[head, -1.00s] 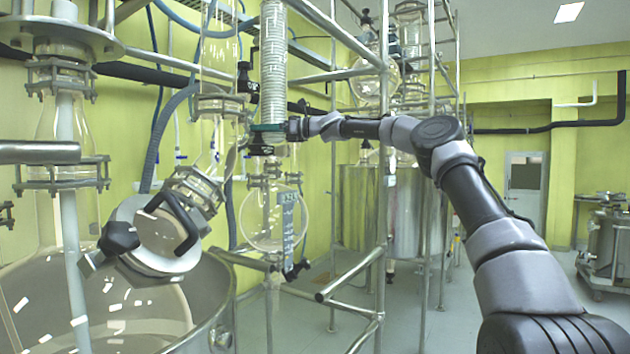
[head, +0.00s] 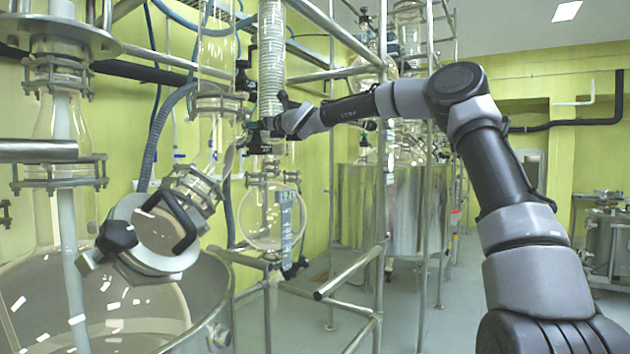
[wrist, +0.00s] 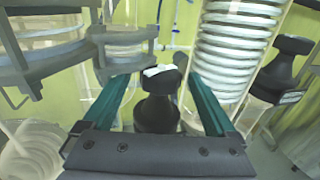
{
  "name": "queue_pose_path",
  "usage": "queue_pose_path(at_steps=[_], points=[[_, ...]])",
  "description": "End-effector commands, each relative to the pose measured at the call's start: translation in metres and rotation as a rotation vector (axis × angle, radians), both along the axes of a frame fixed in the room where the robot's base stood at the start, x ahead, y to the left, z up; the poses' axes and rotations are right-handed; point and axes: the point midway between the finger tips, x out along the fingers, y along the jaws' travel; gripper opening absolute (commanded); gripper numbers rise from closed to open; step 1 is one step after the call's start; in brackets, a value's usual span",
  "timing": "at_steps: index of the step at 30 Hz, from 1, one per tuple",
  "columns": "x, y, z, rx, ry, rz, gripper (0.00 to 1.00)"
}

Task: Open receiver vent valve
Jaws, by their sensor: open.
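A black valve handle with a white patch on top (wrist: 160,84) stands between the fingers of my gripper (wrist: 157,79) in the wrist view. The two green fingers are apart, one on each side of it; I cannot tell whether either touches it. In the head view my gripper (head: 262,132) is at the glass column above the round receiver flask (head: 262,217), small and partly hidden by my wrist. The handle's turn position is not clear.
A ribbed glass coil column (wrist: 232,50) stands close to the right finger, with another black valve (wrist: 284,70) beyond it. Metal frame bars (head: 383,180) stand near my arm. A large open vessel (head: 215,300) is at the lower left.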

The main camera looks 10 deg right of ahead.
Motion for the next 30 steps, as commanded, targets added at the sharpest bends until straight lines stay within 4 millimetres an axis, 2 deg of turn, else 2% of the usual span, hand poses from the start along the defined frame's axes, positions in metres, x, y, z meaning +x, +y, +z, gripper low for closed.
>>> queue_pose_path(at_steps=[11,23,30], points=[[-0.002,-0.001,0.001,0.0,0.0,-0.117,0.92],[-0.039,-0.026,0.0,0.001,0.002,-0.116,0.92],[-0.069,-0.045,0.0,0.0,0.001,-0.116,0.92]])
